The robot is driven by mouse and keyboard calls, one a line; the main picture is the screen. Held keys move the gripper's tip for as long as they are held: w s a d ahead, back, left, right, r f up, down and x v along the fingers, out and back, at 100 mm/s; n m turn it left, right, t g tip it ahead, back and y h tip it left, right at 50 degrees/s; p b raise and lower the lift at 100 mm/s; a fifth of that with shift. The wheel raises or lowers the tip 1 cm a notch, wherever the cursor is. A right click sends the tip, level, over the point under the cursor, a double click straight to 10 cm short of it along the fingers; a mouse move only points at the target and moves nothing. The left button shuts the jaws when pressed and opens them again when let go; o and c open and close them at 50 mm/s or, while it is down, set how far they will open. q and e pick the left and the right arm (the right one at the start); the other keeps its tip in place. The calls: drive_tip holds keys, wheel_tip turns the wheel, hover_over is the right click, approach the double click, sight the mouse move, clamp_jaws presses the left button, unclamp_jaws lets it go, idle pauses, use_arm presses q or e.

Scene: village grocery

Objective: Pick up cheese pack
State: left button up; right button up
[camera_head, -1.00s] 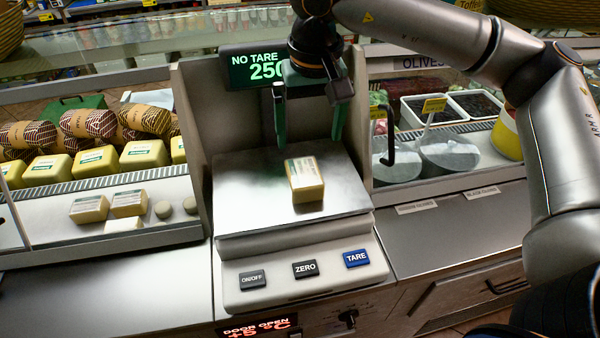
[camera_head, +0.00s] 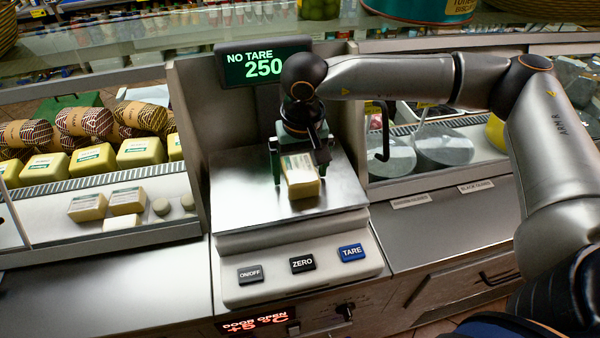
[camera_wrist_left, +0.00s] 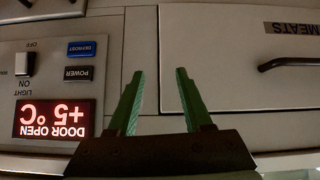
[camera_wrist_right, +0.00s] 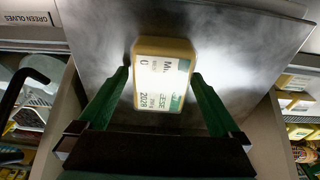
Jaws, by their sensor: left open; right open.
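The cheese pack (camera_head: 301,180) is a yellow block with a white and green label. It lies on the steel plate of the scale (camera_head: 240,195). My right gripper (camera_head: 300,172) is low over the plate, with its green fingers on either side of the pack's far part. In the right wrist view the pack (camera_wrist_right: 162,82) sits ahead of and partly between the open fingertips (camera_wrist_right: 160,75); I cannot tell whether either finger touches it. My left gripper (camera_wrist_left: 160,75) is open and empty, in front of the counter's drawer and control panel.
The scale's display (camera_head: 262,65) reads NO TARE 250 and stands behind my right gripper. Side walls flank the plate. More cheese packs (camera_head: 88,205) lie in the case at left. Grey tubs and a black hooked handle (camera_head: 378,145) are at right. The front counter is clear.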

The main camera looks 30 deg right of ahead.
drive_tip(key=shift+f+b, duration=0.25)
drive_tip(key=shift+b, duration=0.1)
idle(0.4)
drive_tip(key=c, duration=1.5)
clamp_jaws()
drive_tip(key=shift+r, duration=0.15)
